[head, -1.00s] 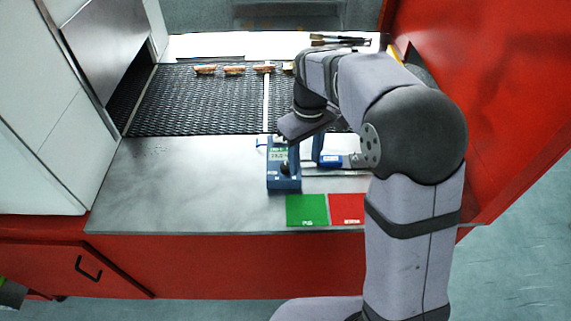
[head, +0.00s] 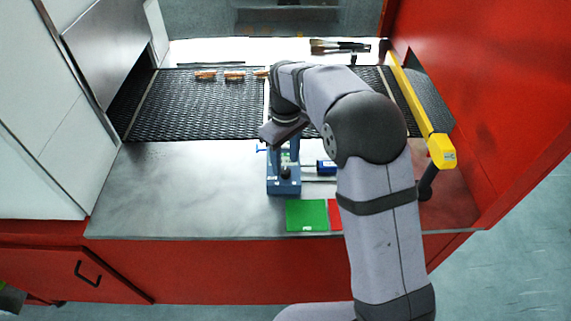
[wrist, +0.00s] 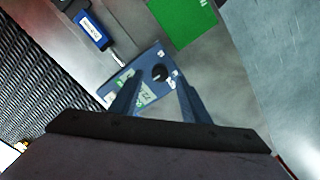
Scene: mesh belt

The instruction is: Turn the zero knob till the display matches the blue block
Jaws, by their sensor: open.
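The blue instrument (head: 284,187) stands on the metal counter, with its dark zero knob (head: 286,173) on top. In the wrist view the knob (wrist: 160,73) lies beyond and between my two fingertips. The instrument's pale display (wrist: 147,97) is partly covered by a finger, and I cannot read it for certain.
A green plate (head: 306,215) and a partly hidden red plate (head: 335,213) lie in front of the instrument. The black mesh belt (head: 200,110) runs behind, with several small items on it. A yellow bar (head: 412,95) stands at right. The counter's left is clear.

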